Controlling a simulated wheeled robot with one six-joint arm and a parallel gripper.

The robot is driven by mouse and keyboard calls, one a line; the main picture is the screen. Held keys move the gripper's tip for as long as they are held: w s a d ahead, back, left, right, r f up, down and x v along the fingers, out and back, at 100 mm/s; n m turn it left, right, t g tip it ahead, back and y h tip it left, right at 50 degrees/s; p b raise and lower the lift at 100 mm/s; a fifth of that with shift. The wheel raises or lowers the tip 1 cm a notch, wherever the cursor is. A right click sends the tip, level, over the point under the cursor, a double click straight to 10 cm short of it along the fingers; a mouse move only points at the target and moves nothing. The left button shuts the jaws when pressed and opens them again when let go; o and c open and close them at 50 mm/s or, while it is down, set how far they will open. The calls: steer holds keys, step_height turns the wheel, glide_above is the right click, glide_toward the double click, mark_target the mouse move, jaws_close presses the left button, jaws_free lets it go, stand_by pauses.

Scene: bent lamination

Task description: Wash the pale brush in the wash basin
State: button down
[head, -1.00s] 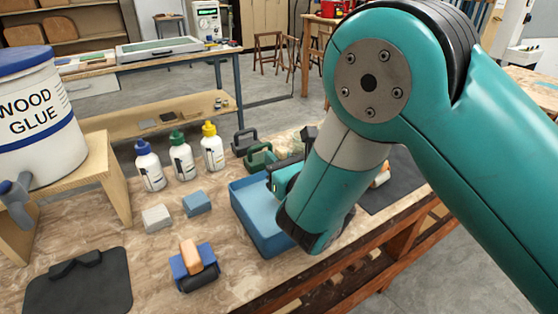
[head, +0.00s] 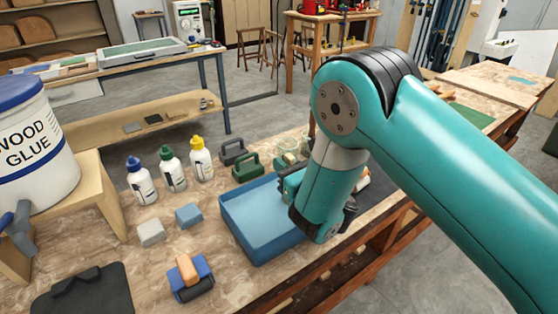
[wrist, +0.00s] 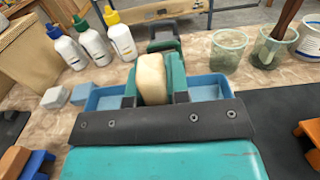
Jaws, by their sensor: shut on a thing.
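My gripper (wrist: 152,66) is shut on the pale brush (wrist: 151,84); its cream rounded part shows between the two teal fingers in the wrist view. The brush's lower end is hidden. The wash basin (head: 254,218) is a blue rectangular tray on the bench in the head view. My gripper (head: 290,182) is at the basin's right side there, with the brush hidden by my arm. In the wrist view the basin (wrist: 205,89) shows on both sides of the fingers, beyond the gripper. I cannot tell whether the brush touches the basin.
Blue-, green- and yellow-capped bottles (head: 172,168) stand left of the basin, near grey and blue blocks (head: 188,215). An orange-handled blue brush (head: 188,278) lies in front. Clear jars (wrist: 228,50) and a dark mat (wrist: 275,115) are on the right. A glue bucket (head: 35,150) stands far left.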

steer(key=shift+a+f, duration=0.1)
steer(key=s+a+b, duration=0.1)
steer(key=b, duration=0.1)
steer(key=s+a+b, duration=0.1)
steer(key=a, duration=0.1)
steer(key=s+a+b, duration=0.1)
steer(key=a+b, duration=0.1)
steer(key=shift+s+b, duration=0.15)
steer(key=shift+b, duration=0.2)
steer(key=shift+d, duration=0.1)
steer(key=shift+w+d+p, duration=0.55)
steer(key=shift+d+p, duration=0.25)
steer(key=shift+p, duration=0.1)
steer(key=shift+w+d+p, duration=0.6)
steer(key=shift+d+p, duration=0.25)
steer(key=shift+w+d+p, duration=0.55)
steer(key=shift+d+p, duration=0.25)
steer(key=shift+p, duration=0.1)
